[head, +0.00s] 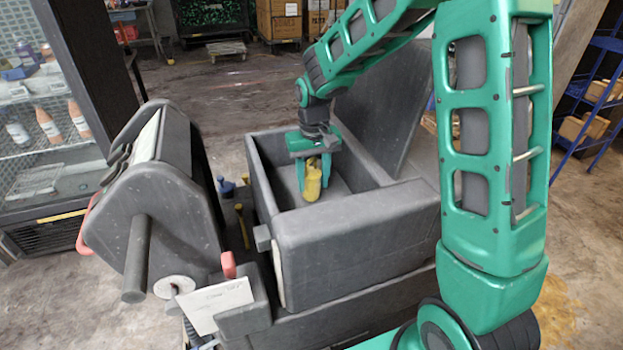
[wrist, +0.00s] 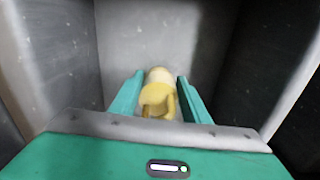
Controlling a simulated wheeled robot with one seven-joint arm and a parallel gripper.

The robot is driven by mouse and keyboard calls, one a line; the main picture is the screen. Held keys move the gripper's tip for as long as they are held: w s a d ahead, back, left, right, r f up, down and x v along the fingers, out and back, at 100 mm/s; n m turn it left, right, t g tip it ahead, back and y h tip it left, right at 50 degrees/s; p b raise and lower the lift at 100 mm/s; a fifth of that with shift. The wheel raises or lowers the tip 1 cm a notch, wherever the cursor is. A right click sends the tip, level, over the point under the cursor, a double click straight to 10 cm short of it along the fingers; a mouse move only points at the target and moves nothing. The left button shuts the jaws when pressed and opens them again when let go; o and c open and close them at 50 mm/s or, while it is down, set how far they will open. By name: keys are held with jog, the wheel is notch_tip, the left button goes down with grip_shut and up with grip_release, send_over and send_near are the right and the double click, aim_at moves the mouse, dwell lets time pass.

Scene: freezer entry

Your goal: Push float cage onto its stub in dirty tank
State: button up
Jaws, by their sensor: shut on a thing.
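The yellow float cage (head: 312,180) is between the fingers of my gripper (head: 314,184), inside the open grey tank (head: 358,222). My gripper points down and is shut on the cage. In the wrist view the cage (wrist: 158,95) sits between the two green fingertips (wrist: 160,100), with the grey tank floor and walls around it. The stub is not visible in either view. I cannot tell whether the cage touches anything below it.
A raised grey lid (head: 398,105) stands behind the tank at the right. A grey roller-like unit (head: 160,190) with a handle bar stands to the left. A white card (head: 214,303) leans at the front. A glass-fronted cabinet with bottles (head: 45,120) is at far left.

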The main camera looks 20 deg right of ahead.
aim_at(313, 175)
jog(key=shift+r, duration=0.1)
jog(key=shift+r, duration=1.5)
jog(key=shift+f, duration=1.6)
dwell(0.9)
jog(key=o, duration=1.1)
notch_tip(313, 175, up, 11)
jog(key=shift+f, duration=0.2)
